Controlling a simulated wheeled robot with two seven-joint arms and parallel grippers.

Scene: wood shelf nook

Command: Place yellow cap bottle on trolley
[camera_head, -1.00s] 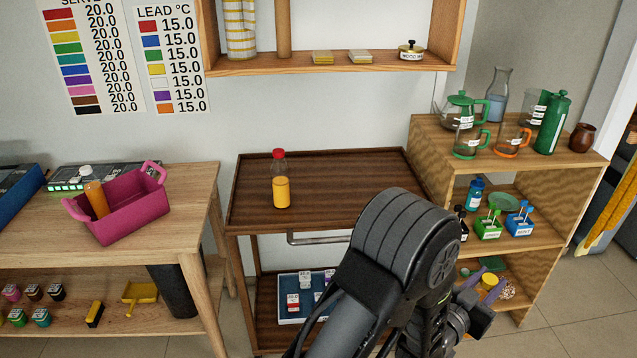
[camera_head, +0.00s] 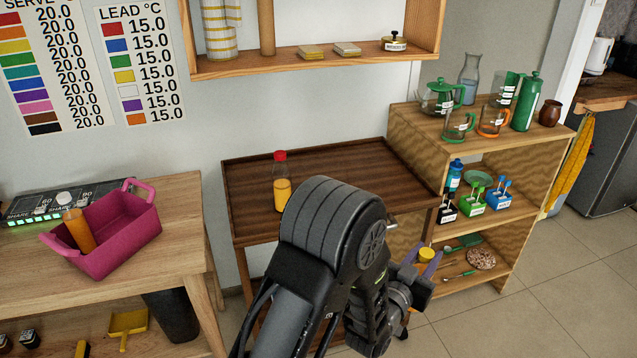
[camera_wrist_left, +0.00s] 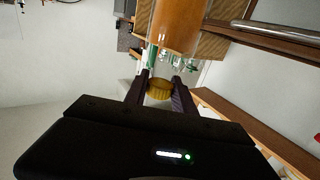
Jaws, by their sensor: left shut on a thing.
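My left gripper (camera_head: 424,262) is shut on the yellow cap of a bottle (camera_head: 426,254), in front of the trolley's right end and the shelf unit. In the left wrist view the yellow cap (camera_wrist_left: 160,89) sits between the two dark fingers, and the orange bottle body (camera_wrist_left: 178,25) extends beyond the fingertips. In the head view little of the bottle shows. The trolley (camera_head: 245,178) is dark brown with a raised rim; my left arm hides part of its top and lower shelf. A red-capped bottle of orange liquid (camera_head: 281,190) stands on it. My right gripper is not in view.
The wooden shelf unit (camera_head: 405,125) right of the trolley holds jugs and small bottles. The trolley top is free left and behind the red-capped bottle.

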